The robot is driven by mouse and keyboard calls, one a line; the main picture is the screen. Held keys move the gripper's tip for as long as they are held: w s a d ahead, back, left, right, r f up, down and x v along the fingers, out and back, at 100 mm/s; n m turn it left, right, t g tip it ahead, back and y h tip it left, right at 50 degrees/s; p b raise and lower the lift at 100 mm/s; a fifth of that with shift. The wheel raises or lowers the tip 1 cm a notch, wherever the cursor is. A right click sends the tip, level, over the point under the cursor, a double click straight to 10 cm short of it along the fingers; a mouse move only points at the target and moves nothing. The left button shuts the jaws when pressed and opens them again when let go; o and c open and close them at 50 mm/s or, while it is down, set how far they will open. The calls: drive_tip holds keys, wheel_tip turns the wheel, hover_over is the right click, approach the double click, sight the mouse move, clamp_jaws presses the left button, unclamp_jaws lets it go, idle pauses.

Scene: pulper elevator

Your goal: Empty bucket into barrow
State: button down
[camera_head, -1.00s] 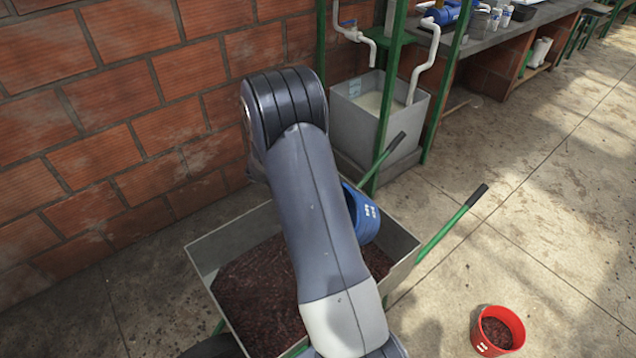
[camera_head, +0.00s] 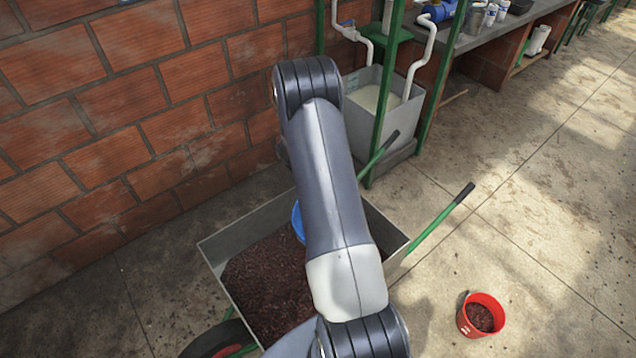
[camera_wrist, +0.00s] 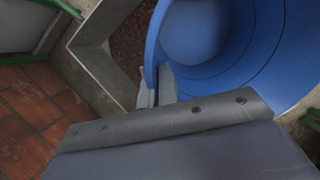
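The blue bucket (camera_head: 298,222) shows only as a sliver beside my arm in the head view, above the barrow. In the wrist view the blue bucket (camera_wrist: 262,70) is tilted, with its inside facing the camera; the visible inside looks bare. My gripper (camera_wrist: 156,88) is at the bucket's rim and looks shut on its wall. The barrow (camera_head: 222,246) is a grey metal tray with green handles and a dark reddish-brown load. Its grey rim (camera_wrist: 92,62) also shows in the wrist view. My arm hides the barrow's middle and the gripper in the head view.
A red bucket (camera_head: 465,324) with dark contents stands on the floor at the right. A brick wall (camera_head: 120,130) runs behind the barrow. A grey water tank (camera_head: 385,135) with green posts stands behind the handles. The floor on the right is mostly clear.

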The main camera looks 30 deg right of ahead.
drive_tip(key=shift+r+y+p, duration=0.2)
drive_tip(key=shift+y+p, duration=0.2)
drive_tip(key=shift+p, duration=0.15)
drive_tip(key=shift+r+y, duration=0.9)
drive_tip(key=shift+r, duration=0.2)
drive_tip(key=shift+a+r+y, duration=0.2)
drive_tip(key=shift+r+y, duration=0.6)
